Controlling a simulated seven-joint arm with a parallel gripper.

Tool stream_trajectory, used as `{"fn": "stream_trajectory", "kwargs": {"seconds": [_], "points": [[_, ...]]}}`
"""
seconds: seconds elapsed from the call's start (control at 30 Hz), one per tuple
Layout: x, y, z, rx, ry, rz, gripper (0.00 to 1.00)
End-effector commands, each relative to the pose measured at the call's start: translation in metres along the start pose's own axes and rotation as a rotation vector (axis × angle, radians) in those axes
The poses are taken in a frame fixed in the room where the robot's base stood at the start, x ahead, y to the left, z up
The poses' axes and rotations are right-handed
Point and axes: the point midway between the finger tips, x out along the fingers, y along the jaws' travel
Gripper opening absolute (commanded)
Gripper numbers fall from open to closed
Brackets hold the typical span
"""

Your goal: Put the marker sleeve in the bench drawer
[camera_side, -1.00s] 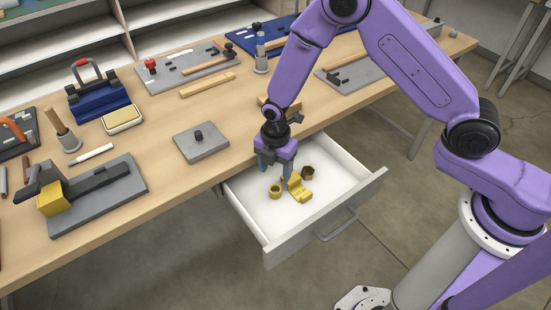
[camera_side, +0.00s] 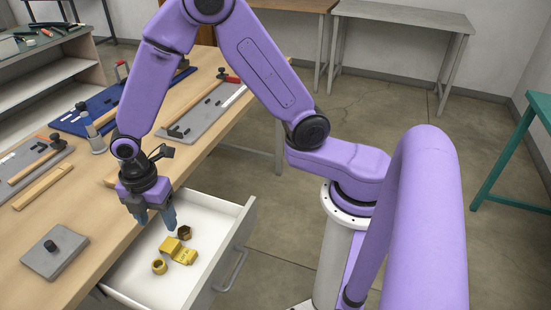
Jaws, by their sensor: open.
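The bench drawer (camera_side: 213,211) stands pulled open, white inside with a grey front and handle. On its floor lie a small yellow ring (camera_side: 159,267), a stepped yellow piece (camera_side: 182,256) and a dark brass hex ring (camera_side: 184,233). I cannot tell for certain which of these is the marker sleeve. My gripper (camera_side: 154,221) points down over the rear part of the drawer, up and left of these pieces in the picture. Its blue-grey fingers are apart, with nothing visible between them.
A grey plate with a black knob (camera_side: 55,252) lies on the wooden bench (camera_side: 95,190), left of the drawer. Grey and blue tool boards (camera_side: 208,109) lie further back. Drawer walls surround the pieces. The drawer's rear floor looks clear.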

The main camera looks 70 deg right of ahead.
Motion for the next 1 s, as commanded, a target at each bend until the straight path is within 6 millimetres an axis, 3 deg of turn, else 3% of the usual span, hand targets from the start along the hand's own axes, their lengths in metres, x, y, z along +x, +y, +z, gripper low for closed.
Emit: {"fn": "stream_trajectory", "kwargs": {"seconds": [0.2, 0.5, 0.8, 1.0], "points": [[-0.048, -0.057, 0.014, 0.175, 0.008, 0.008, 0.62], [-0.095, -0.149, 0.046, 0.421, 0.018, 0.009, 0.62], [-0.118, -0.229, 0.083, 0.628, 0.024, 0.006, 0.62], [-0.121, -0.249, 0.092, 0.681, 0.023, 0.003, 0.62]]}}
